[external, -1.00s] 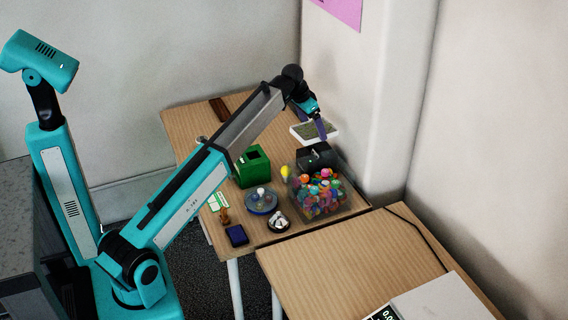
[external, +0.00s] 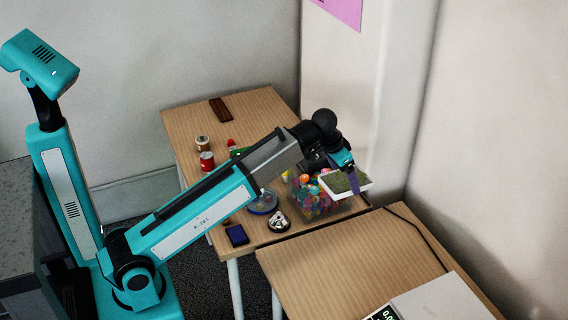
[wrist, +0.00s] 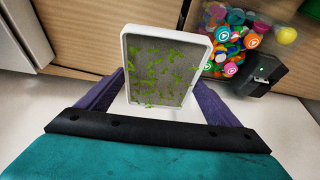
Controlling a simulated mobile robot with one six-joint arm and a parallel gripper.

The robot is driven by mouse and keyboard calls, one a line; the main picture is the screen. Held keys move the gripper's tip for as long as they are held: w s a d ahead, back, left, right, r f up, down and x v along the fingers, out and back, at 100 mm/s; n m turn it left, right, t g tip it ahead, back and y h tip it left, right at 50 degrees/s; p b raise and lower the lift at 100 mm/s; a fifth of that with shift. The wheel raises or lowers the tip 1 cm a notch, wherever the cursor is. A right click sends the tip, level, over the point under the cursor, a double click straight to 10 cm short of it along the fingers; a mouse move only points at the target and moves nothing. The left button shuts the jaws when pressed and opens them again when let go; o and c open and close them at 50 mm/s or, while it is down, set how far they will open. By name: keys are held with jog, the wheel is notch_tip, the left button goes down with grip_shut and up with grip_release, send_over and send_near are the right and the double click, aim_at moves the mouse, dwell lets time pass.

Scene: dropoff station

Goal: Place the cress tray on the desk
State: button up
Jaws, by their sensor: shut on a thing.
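The cress tray (external: 362,185) is a shallow white-rimmed tray with dark soil and green sprouts. My gripper (external: 347,179) is shut on it and holds it in the air, near the right end of the back desk (external: 185,130) and beside the front desk (external: 340,255). In the wrist view the tray (wrist: 127,60) lies between the two purple fingers of my gripper (wrist: 163,98), with its sprouts facing the camera. Both desks have light wood tops. My arm hides part of the back desk.
A blue dish (external: 263,204), a bell (external: 278,221) and cans (external: 207,161) stand there too. The front desk holds a white box (external: 440,300); its left part is clear.

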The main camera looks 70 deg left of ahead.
jog(key=s+d+f, duration=0.1)
jog(key=s+d, duration=0.3)
jog(key=d, duration=0.4)
jog(key=s+d, duration=0.5)
jog(key=d, duration=0.3)
jog(key=f, duration=1.5)
jog(key=shift+w+f, duration=0.2)
jog(key=shift+w, duration=0.1)
jog(key=shift+w, duration=0.1)
jog(key=p, duration=0.2)
send_over(385, 256)
jog(key=s, duration=0.2)
jog(key=shift+x, duration=0.75)
jog(key=shift+s, duration=0.1)
jog(key=shift+f, duration=1.8)
jog(key=shift+f, duration=0.15)
